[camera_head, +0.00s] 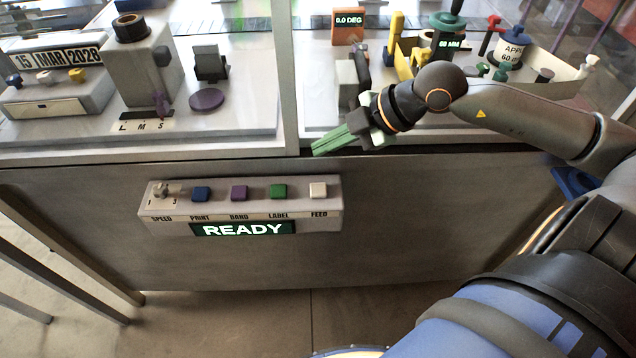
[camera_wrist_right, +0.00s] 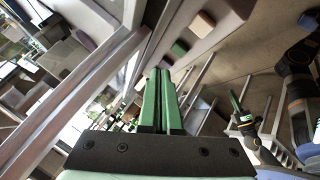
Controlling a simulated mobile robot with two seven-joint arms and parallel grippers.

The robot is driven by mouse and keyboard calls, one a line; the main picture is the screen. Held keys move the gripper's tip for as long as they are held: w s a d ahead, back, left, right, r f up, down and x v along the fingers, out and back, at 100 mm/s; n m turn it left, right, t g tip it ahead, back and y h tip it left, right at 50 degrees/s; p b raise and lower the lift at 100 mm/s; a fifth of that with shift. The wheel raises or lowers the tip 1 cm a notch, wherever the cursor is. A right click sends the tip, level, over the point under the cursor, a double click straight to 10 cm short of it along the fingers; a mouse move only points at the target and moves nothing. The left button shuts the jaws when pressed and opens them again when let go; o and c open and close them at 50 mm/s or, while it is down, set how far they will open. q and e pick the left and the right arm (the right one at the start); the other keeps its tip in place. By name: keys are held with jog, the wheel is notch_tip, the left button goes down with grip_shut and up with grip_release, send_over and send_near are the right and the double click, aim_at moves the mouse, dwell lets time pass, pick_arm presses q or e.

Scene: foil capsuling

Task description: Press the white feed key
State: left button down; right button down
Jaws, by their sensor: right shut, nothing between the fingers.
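The white feed key (camera_head: 318,190) is the rightmost key on the grey control panel (camera_head: 160,205) on the front of the machine, above the word FEED. My right gripper (camera_head: 316,151) has green fingers, shut and empty. It is above the panel, near the bench's front edge, apart from the feed key. In the right wrist view the green fingers (camera_wrist_right: 163,78) lie together. A pale key (camera_wrist_right: 203,20) and a green key (camera_wrist_right: 180,48) show on the panel beyond them.
Blue (camera_head: 201,194), purple (camera_head: 239,193) and green (camera_head: 279,191) keys and a speed knob (camera_head: 161,190) share the panel. A display (camera_head: 243,229) reads READY. Space before the panel is free.

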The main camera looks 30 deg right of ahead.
jog(key=b, duration=0.5)
send_over(325, 189)
notch_tip(325, 189, down, 7)
jog(key=shift+w+f, duration=0.1)
jog(key=shift+f+b, duration=0.5)
jog(key=shift+b, duration=0.05)
jog(key=shift+f, duration=0.1)
dwell(1.1)
jog(key=shift+f+b, duration=0.3)
jog(key=shift+b, duration=0.05)
jog(key=shift+f+b, duration=0.4)
jog(key=shift+f, duration=0.15)
dwell(0.6)
jog(key=shift+r, duration=0.15)
jog(key=shift+r+p, duration=0.8)
